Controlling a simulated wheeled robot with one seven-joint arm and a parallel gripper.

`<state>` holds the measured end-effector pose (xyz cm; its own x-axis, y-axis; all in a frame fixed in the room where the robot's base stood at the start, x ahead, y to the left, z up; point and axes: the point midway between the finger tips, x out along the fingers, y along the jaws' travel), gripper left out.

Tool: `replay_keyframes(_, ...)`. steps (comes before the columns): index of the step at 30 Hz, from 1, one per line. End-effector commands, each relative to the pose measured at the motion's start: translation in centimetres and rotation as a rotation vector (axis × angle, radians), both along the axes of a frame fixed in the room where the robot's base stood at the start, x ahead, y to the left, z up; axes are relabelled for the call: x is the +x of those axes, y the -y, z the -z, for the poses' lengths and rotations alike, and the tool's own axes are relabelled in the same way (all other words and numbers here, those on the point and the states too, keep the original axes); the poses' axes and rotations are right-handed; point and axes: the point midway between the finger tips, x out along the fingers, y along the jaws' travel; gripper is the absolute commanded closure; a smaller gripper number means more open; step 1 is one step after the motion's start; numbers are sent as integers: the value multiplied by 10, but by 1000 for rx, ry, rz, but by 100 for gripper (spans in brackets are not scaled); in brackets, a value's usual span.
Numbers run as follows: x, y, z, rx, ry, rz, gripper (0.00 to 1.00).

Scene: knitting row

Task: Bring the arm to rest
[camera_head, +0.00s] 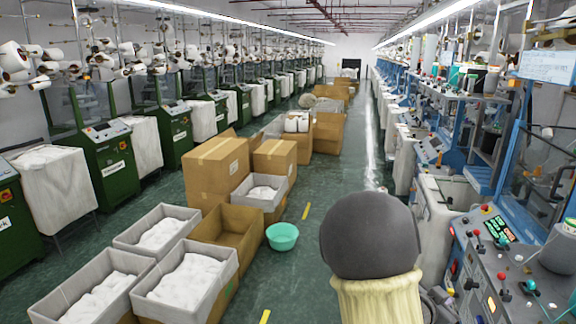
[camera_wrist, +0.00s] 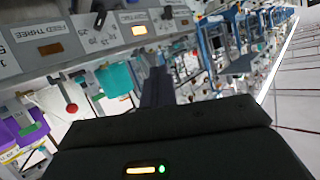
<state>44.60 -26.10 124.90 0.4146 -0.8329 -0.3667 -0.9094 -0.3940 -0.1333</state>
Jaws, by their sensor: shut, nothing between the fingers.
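In the wrist view, my gripper (camera_wrist: 157,72) shows as a narrow dark upright shape above the broad black wrist housing, which carries an orange and a green light. The fingers look shut, with nothing held. The view is tilted, with knitting machine panels at upper left and the machine row running off to the right. In the head view I cannot make out my gripper. A dark grey dome above ribbed cream material stands close at lower right there; I cannot tell whether it is part of my arm.
A machine control panel (camera_head: 520,262) with knobs is close at right; a labelled panel (camera_wrist: 60,42) shows in the wrist view. Cartons (camera_head: 208,172) and grey bins (camera_head: 62,297) of white material line the left side. A green bowl (camera_head: 283,236) sits on the floor; the aisle (camera_head: 338,180) beyond is clear.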

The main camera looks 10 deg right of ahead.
Motion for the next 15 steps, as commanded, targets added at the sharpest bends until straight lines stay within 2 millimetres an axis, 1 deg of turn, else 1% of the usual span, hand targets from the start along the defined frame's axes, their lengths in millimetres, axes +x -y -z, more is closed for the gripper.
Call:
replay_keyframes(1,6,-16,15,74,-31,-64,100)
replay_keyframes(2,9,-28,23,121,-57,-110,100)
replay_keyframes(3,13,-47,34,184,-96,-180,100)
replay_keyframes(5,16,-77,48,271,-162,-289,100)
replay_keyframes(6,15,-98,55,322,-208,-364,100)
replay_keyframes(8,12,-128,63,388,-279,-476,100)
replay_keyframes(9,7,-148,66,424,-330,-552,100)
replay_keyframes(11,-4,-176,70,464,-413,-662,100)
replay_keyframes(12,-13,-193,72,484,-470,-735,100)
replay_keyframes(14,-28,-216,72,500,-560,-839,100)
replay_keyframes(15,-41,-229,72,501,-625,-905,100)
